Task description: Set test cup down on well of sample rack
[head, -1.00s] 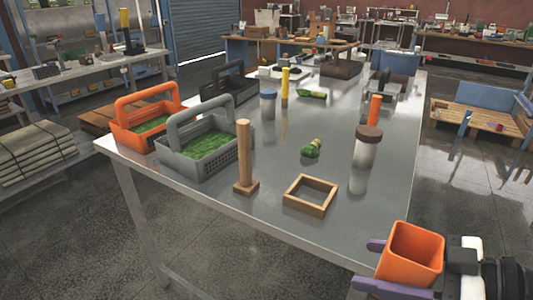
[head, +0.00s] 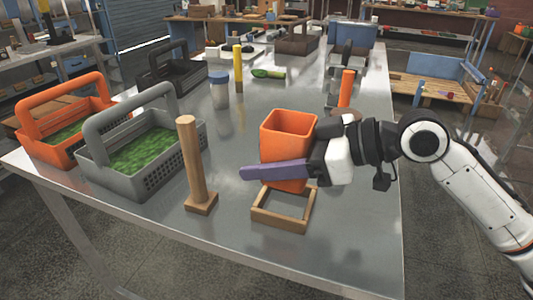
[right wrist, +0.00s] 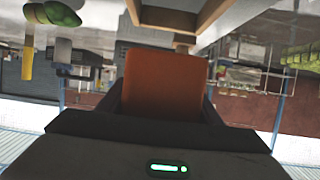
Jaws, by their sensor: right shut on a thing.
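The test cup is an orange, square, tapered cup (head: 290,133). My right gripper (head: 268,171) is shut on it, with a purple finger across its front side. The cup is upright, and its lower end appears above the far part of a square wooden frame (head: 283,222), which looks like the sample rack with one open well. I cannot tell whether the cup touches the frame. In the right wrist view the orange cup (right wrist: 163,85) fills the space between the fingers, and a wooden edge (right wrist: 205,14) shows at the top. My left gripper is not in view.
A wooden post on a square base (head: 193,165) stands just left of the frame. A grey basket (head: 145,150) and an orange basket (head: 65,128) are farther left. A blue-lidded jar (head: 219,92) and a yellow cylinder (head: 238,68) stand behind. The front right table is clear.

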